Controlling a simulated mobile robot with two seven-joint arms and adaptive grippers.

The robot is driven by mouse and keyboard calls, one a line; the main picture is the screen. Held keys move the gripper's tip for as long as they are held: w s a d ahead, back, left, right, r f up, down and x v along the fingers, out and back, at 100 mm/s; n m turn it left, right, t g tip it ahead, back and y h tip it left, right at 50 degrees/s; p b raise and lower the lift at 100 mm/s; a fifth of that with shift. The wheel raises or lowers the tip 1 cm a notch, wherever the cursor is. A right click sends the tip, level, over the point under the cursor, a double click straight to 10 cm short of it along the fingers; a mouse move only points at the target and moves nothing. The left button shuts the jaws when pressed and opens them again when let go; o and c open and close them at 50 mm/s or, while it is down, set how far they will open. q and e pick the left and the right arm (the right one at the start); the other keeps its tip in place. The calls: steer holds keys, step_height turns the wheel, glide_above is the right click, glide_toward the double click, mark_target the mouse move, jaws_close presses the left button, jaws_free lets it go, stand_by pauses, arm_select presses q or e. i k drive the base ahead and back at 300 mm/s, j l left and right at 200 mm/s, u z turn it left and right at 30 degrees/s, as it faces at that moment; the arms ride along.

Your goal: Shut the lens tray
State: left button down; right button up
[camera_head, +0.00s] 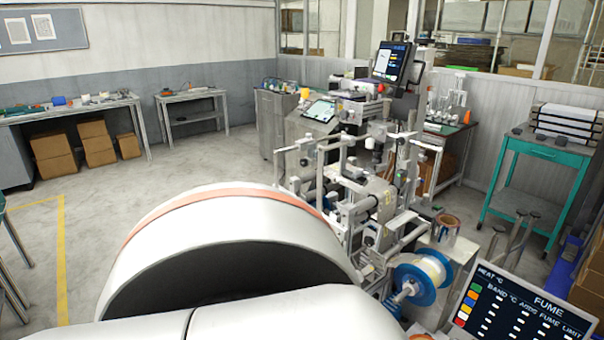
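I cannot pick out the lens tray in the head view. A cluttered film machine (365,195) with metal posts, rollers and brackets stands in the middle. A blue-flanged reel with white winding (425,272) is at its near end. Neither of my grippers is in view. The lower middle of the view is blocked by a large white curved form, which hides what lies behind and below it.
A screen reading FUME (520,305) stands at the lower right. A teal cart (546,152) carries stacked white-and-dark items at the right. Workbenches (75,107) and cardboard boxes (96,142) line the left wall. Open floor (185,178) lies at left.

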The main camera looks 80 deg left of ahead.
mark_target(357, 174)
steer(key=u, duration=2.1)
steer(key=i+j+z, duration=0.15)
steer(key=j, duration=0.25)
steer(key=j+z, duration=0.15)
steer(key=j, duration=0.2)
steer(key=i+j+z, duration=0.15)
steer(key=j, duration=0.15)
steer(key=i+j+z, duration=0.15)
steer(key=j, duration=0.15)
steer(key=i+j+z, duration=0.15)
steer(key=j, duration=0.2)
